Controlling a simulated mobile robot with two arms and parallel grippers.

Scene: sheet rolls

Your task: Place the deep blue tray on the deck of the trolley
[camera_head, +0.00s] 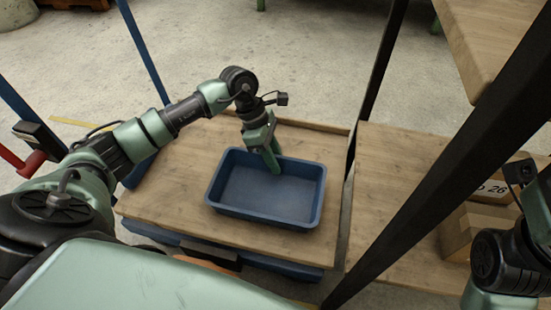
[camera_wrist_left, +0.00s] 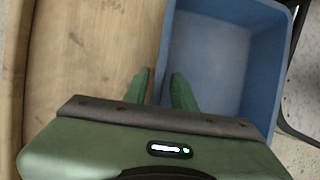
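The deep blue tray (camera_head: 268,215) is empty and sits upright on the wooden deck (camera_head: 172,205) of the trolley, toward its right side. My left gripper (camera_head: 272,158) is at the tray's far wall. In the left wrist view, the fingers (camera_wrist_left: 161,85) stand on either side of the tray's wall, one over the wood and one inside the tray (camera_wrist_left: 215,60). A gap shows between the fingertips, so they look open around the wall. My right arm shows at the right edge, but its fingertips are out of the frame.
A wooden shelf (camera_head: 385,200) with dark posts stands right of the trolley, with a cardboard box (camera_head: 462,228) on it. Blue posts (camera_head: 143,50) rise from the trolley. A red handle (camera_head: 32,164) is at the left. The deck left of the tray is clear.

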